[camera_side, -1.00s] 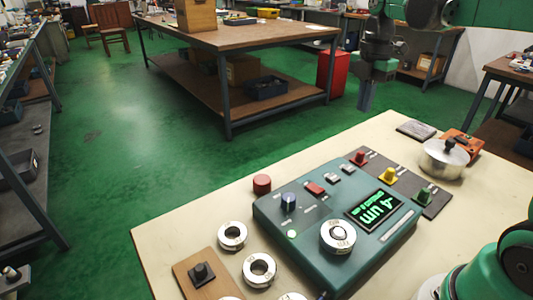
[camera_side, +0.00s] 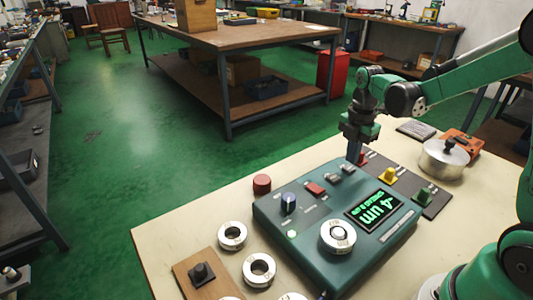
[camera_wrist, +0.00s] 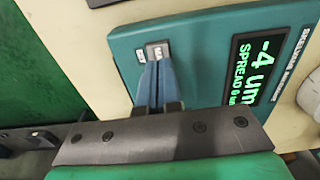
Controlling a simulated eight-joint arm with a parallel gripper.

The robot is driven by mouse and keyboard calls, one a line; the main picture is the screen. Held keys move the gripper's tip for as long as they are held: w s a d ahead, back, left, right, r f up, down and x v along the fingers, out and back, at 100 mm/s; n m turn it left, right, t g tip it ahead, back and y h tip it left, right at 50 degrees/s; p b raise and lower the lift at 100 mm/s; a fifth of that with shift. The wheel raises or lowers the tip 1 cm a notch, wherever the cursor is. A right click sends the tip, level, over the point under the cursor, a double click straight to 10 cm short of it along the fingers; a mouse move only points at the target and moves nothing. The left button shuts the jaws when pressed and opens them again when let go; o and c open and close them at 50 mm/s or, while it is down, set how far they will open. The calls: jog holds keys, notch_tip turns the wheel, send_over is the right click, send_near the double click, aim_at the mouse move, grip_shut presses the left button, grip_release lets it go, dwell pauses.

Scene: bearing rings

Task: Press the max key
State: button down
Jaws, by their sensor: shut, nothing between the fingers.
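The teal gauge box (camera_side: 285,235) sits on the cream table. Its lit display (camera_side: 374,211) shows "-4 um" in green, also seen in the wrist view (camera_wrist: 266,70) with "SPREAD" below. My gripper (camera_side: 354,160) is shut and empty, pointing down by the far-edge key. In the wrist view my blue fingertips (camera_wrist: 156,64) partly cover a pale key (camera_wrist: 157,48) beside a small white label (camera_wrist: 140,55). I cannot read the label or tell contact.
A ring (camera_side: 338,237) sits on the box. Steel rings (camera_side: 232,236) and a red cylinder (camera_side: 262,184) lie left. A lidded metal pot (camera_side: 444,159) stands at the back right.

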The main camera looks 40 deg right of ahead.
aim_at(349, 168)
jog(key=shift+f, duration=0.85)
jog(key=shift+f, duration=0.8)
jog(key=shift+r, duration=0.15)
notch_tip(349, 168, up, 14)
jog(key=shift+r, duration=0.2)
